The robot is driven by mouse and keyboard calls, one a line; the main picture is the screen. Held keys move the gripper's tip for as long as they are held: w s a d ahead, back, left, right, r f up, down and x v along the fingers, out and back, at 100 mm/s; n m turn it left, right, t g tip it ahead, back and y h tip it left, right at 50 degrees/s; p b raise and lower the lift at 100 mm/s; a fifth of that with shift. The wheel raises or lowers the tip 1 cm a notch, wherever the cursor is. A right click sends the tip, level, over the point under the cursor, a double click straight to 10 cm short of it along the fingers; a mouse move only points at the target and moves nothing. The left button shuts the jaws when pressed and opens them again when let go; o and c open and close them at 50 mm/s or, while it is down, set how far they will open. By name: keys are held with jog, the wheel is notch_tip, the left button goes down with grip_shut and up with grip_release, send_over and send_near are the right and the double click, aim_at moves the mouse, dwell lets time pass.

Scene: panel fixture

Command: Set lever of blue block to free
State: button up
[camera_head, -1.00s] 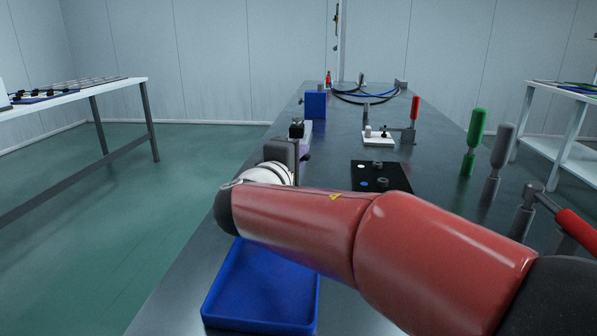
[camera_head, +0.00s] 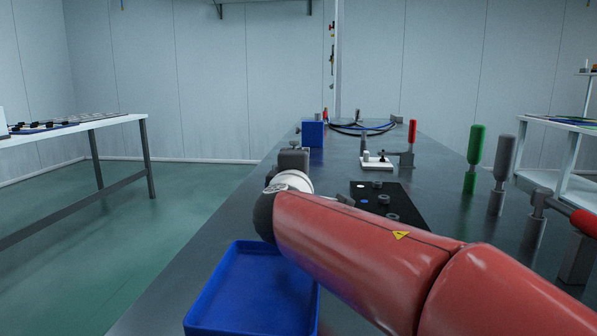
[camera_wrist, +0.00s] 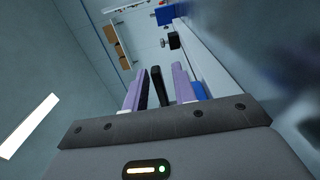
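The blue block (camera_head: 313,133) stands toward the far left part of the bench, beyond my arm. A small grey part, possibly its lever, juts from its left side; its setting is too small to read. In the wrist view my gripper (camera_wrist: 155,80) has two purple fingers standing apart. A black bar shows between them; I cannot tell whether it is touched. A blue shape that looks like the block (camera_wrist: 165,15) lies well beyond the fingertips.
A blue tray (camera_head: 254,290) lies at the near left edge. A black plate (camera_head: 404,205) with round parts and a white-based toggle clamp (camera_head: 377,162) lie right of the gripper. Green (camera_head: 475,150) and grey (camera_head: 502,165) handles stand at the right. Cables lie behind the block.

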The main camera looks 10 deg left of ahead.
jog(key=shift+s+d+b, duration=0.15)
jog(key=shift+s+b, duration=0.05)
jog(key=shift+s, duration=1.75)
jog(key=shift+s+d+b, duration=0.1)
jog(key=shift+s+b, duration=0.1)
jog(key=shift+s, duration=1.75)
jog(key=shift+r, duration=0.1)
